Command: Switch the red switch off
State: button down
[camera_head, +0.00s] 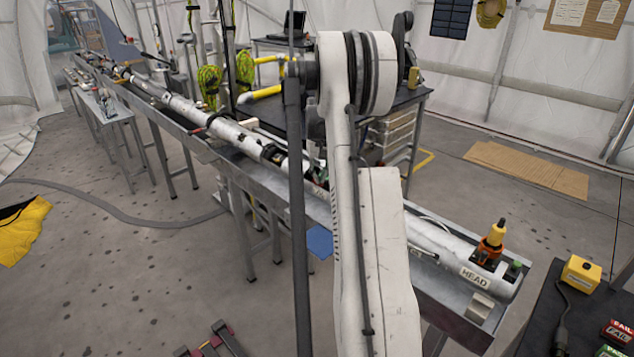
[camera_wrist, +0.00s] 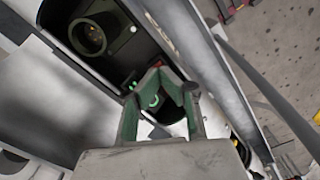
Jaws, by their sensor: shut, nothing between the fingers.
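A green ring (camera_wrist: 153,101) shows between the fingers, deeper down. I cannot tell whether the fingers touch anything.
The long white tube (camera_head: 440,240) lies in a grey metal trough (camera_head: 440,298). A round fitting (camera_wrist: 88,38) sits in the dark opening. An orange device (camera_head: 491,245) stands on the tube's near end. A dark table (camera_head: 545,315) with a yellow box (camera_head: 581,273) is at right.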

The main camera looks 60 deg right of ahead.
jog(key=shift+r+p, duration=1.2)
jog(key=shift+r, duration=2.35)
